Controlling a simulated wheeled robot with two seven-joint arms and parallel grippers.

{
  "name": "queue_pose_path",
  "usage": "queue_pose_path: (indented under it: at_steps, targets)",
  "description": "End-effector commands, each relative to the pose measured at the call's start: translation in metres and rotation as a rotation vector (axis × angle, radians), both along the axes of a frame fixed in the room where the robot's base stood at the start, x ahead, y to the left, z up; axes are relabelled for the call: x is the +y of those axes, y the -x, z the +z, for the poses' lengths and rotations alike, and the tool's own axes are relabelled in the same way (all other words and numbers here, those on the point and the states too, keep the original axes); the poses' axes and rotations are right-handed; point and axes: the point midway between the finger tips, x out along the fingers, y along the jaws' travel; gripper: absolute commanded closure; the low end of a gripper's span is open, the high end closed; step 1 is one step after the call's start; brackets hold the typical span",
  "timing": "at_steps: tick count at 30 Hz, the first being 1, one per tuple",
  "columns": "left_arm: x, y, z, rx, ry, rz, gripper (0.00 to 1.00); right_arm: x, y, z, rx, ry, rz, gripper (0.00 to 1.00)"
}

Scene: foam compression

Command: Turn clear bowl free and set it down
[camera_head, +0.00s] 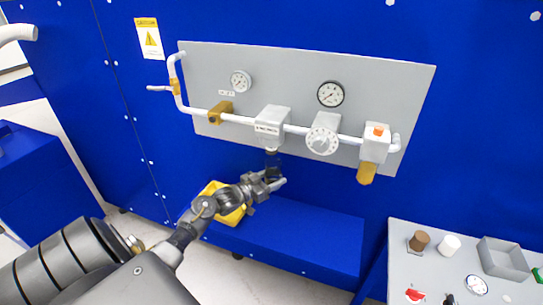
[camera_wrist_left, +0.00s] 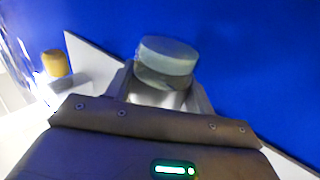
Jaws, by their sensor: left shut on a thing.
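The clear bowl (camera_head: 273,161) looks dark and see-through in the head view, just under the white filter housing (camera_head: 271,120) on the grey panel. My left gripper (camera_head: 274,181) comes at it from below and is shut on it. In the left wrist view the bowl (camera_wrist_left: 167,64) is a greyish, see-through round piece between the fingers of my left gripper (camera_wrist_left: 158,92). The fingers hide part of it. I cannot tell whether its top still touches the housing. My right gripper is not in view.
A white pipe (camera_head: 238,119) with gauges and an amber bowl (camera_head: 366,173) runs along the panel. A yellow bin (camera_head: 231,217) stands behind my left arm on a blue ledge (camera_head: 310,232), bare to the right. A white table (camera_head: 440,262) with small parts and a grey tray (camera_head: 503,259) is at lower right.

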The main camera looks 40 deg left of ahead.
Motion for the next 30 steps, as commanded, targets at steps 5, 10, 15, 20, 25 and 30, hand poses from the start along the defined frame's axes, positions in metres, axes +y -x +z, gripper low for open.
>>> queue_pose_path:
  at_steps: [5, 10, 15, 20, 25, 30]
  targets:
    - [-0.03, -0.003, 0.004, -0.001, 0.004, -0.002, 0.83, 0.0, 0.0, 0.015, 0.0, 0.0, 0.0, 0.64]
    - [-0.057, -0.006, 0.004, -0.001, 0.004, -0.002, 0.83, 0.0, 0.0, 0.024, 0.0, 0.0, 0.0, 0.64]
    - [-0.084, -0.008, 0.003, -0.001, 0.004, -0.002, 0.83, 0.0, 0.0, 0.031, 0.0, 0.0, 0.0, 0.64]
    - [-0.109, -0.011, 0.003, -0.001, 0.004, -0.001, 0.83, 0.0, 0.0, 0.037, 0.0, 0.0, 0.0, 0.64]
    - [-0.136, -0.014, 0.002, -0.001, 0.003, -0.001, 0.83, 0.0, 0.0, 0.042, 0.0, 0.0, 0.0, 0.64]
    - [-0.164, -0.017, 0.002, -0.001, 0.004, -0.001, 0.83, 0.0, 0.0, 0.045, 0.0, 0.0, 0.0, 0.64]
